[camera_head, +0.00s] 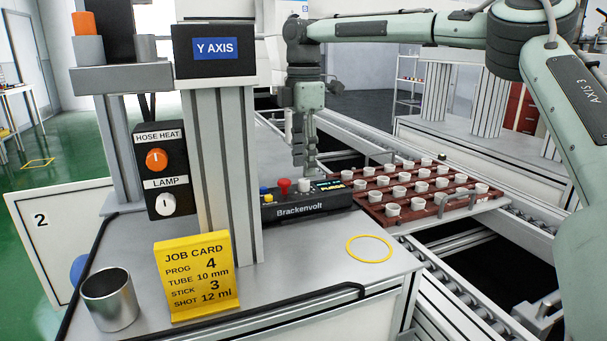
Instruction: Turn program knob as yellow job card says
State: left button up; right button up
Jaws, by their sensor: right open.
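The yellow job card (196,277) stands at the front of the bench and reads PROG 4, TUBE 10 mm, STICK 3, SHOT 12 ml. Behind it to the right is the black Brackenvolt control box (318,209) with a red button (284,186), blue and yellow buttons, a pale knob (305,185) and a small lit display (328,185). The knob's setting is too small to read. My right gripper (308,169) points down just above the pale knob, open; I cannot tell whether it touches. My left gripper is out of view.
A brown tray (376,215) of several white cups sits right of the box. A metal cup (109,299) and a yellow ring (369,249) are on the bench. The Y AXIS column (224,150) stands left, beside a HOSE HEAT and LAMP panel (163,181).

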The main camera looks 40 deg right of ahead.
aim_at(304, 180)
notch_tip(304, 180, down, 3)
jog(key=shift+f, duration=0.45)
jog(key=c, duration=0.9)
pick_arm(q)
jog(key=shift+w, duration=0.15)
pick_arm(e)
grip_shut()
